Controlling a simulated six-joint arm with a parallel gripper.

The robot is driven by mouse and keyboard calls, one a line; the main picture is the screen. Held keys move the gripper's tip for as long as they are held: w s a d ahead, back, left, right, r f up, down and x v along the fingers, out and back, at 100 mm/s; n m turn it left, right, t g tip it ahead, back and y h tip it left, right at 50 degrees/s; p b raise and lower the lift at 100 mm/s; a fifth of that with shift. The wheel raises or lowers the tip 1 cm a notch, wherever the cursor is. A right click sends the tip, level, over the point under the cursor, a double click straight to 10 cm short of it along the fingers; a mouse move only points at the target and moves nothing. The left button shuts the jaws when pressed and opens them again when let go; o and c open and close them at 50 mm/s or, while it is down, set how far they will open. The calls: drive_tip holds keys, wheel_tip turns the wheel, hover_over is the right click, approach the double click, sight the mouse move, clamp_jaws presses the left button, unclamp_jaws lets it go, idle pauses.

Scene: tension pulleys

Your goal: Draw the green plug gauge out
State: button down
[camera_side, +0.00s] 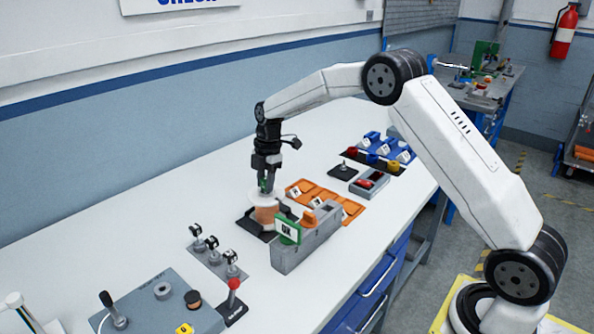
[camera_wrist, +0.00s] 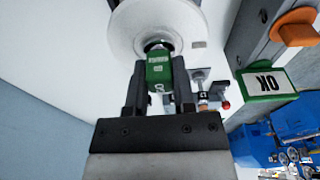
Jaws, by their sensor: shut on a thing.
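The green plug gauge (camera_wrist: 159,68) is between the two fingers of my gripper (camera_wrist: 160,90) in the wrist view. Its far end meets the dark bore at the centre of a white pulley (camera_wrist: 188,22). I cannot tell how deep it sits in the bore. In the side view my gripper (camera_side: 266,184) points down over the pulley (camera_side: 265,200), with a bit of green between the fingers. The pulley stands on a copper-coloured body (camera_side: 264,214) on a dark base plate (camera_side: 247,222).
A grey block (camera_side: 305,247) with a green-framed OK sign (camera_side: 287,228) stands close right of the pulley. Orange trays (camera_side: 331,202) lie behind it. Small upright gauges (camera_side: 213,243) and a grey box (camera_side: 160,302) are in front. The table at left is clear.

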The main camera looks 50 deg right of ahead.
drive_tip(key=shift+r, duration=1.6)
idle(1.0)
drive_tip(key=shift+r, duration=1.9)
drive_tip(key=shift+s, duration=0.15)
drive_tip(key=s+a+m+t+h, duration=0.1)
drive_tip(key=s+a+m, duration=0.1)
drive_tip(key=s+m, duration=0.5)
drive_tip(key=s+a+m, duration=0.3)
drive_tip(key=s+m, duration=0.4)
drive_tip(key=m, duration=0.4)
drive_tip(key=shift+f+t+h, duration=0.35)
drive_tip(key=shift+t+h, duration=0.05)
drive_tip(key=shift+s, duration=0.15)
